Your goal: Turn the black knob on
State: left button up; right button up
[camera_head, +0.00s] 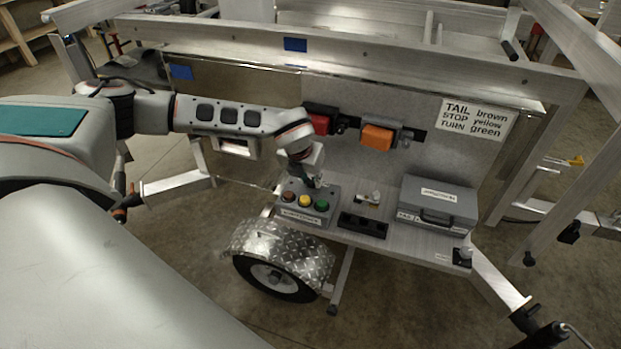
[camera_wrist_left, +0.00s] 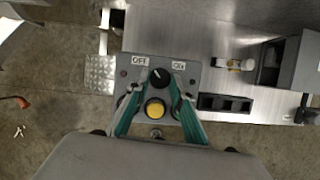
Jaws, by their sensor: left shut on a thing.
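The black knob (camera_wrist_left: 160,77) sits on the grey control box (camera_wrist_left: 132,68), between the OFF label (camera_wrist_left: 140,61) and the ON label (camera_wrist_left: 179,65). A small white mark on it seems to lean toward the OFF side. My left gripper (camera_head: 313,182) points down at the back of the control box (camera_head: 312,221) in the head view, hiding the knob there. In the left wrist view, its teal fingers lie on either side of the knob and are shut on it. The yellow button (camera_wrist_left: 155,108) shows between the fingers. My right gripper is not in view.
Red (camera_head: 288,197), yellow (camera_head: 305,202) and green (camera_head: 321,206) buttons line the box front. Orange (camera_head: 377,137) and red (camera_head: 319,124) lamps hang behind.

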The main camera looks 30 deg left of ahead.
pick_arm(q)
jog(key=m, duration=0.1)
jog(key=m+h, duration=0.1)
jog(key=m, duration=0.1)
jog(key=shift+a, duration=0.25)
jog(key=m+h, duration=0.1)
jog(key=m, duration=0.2)
jog(key=shift+a+m+p, duration=0.1)
jog(key=shift+m+p, duration=0.2)
jog(key=shift+p, duration=0.05)
jog(key=m+h, duration=0.1)
jog(key=m, duration=0.1)
jog(key=m+g+h, duration=0.1)
jog(key=m, duration=0.1)
jog(key=shift+w+a+m, duration=0.15)
jog(key=shift+w+m, duration=0.05)
jog(key=shift+m, duration=0.1)
jog(key=m+g, duration=0.1)
jog(key=m, duration=0.1)
jog(key=shift+f+m, duration=0.1)
jog(key=shift+m, duration=0.2)
jog(key=shift+w+a+m+g+h+b, duration=0.1)
jog(key=shift+m+g+h+b, duration=0.2)
jog(key=shift+m, duration=0.5)
jog(key=shift+w+m+g+h+b, duration=0.1)
jog(key=shift+m+g+b, duration=0.25)
jog(key=shift+m, duration=0.45)
jog(key=o, duration=1.1)
